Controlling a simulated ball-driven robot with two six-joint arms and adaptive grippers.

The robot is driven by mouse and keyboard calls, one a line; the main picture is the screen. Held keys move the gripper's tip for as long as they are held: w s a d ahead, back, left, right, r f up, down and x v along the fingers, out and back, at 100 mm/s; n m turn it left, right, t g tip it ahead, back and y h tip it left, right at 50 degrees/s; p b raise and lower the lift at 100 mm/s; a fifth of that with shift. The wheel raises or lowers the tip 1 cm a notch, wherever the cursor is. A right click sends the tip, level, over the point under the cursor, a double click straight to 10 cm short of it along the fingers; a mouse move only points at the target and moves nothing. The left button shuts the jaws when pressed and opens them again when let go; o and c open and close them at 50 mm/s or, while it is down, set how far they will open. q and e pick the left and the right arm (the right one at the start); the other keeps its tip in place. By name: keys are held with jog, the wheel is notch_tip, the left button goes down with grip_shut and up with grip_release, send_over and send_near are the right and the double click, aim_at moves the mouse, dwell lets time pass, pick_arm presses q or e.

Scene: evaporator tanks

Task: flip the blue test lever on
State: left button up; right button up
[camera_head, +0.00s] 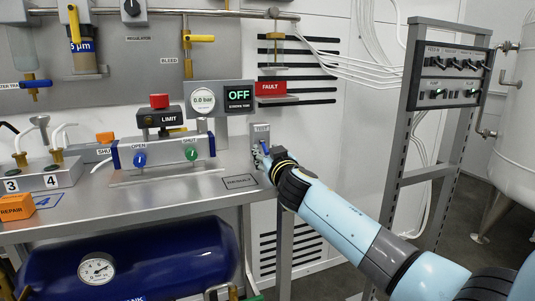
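A small blue lever (264,147) shows at a grey labelled box (261,131) by the bench's right end. Its label is too small to read. My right arm reaches in from the lower right, and my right gripper (264,158) is right at the lever, overlapping it in the picture. I cannot tell whether they touch. The fingers are small and partly hidden by the wrist, so their opening is unclear. A display (239,97) above reads OFF, beside a gauge (203,102) reading 0.0 bar. My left gripper is not in view.
The bench (190,194) carries a block with OPEN (140,160) and SHUT (191,154) knobs, left of the gripper. A red FAULT sign (270,88) is above. A rack with switches (452,62) stands right. A blue tank (150,262) lies below.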

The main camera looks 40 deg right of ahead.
jog(key=shift+w, duration=0.2)
jog(key=shift+c, duration=0.2)
grip_shut()
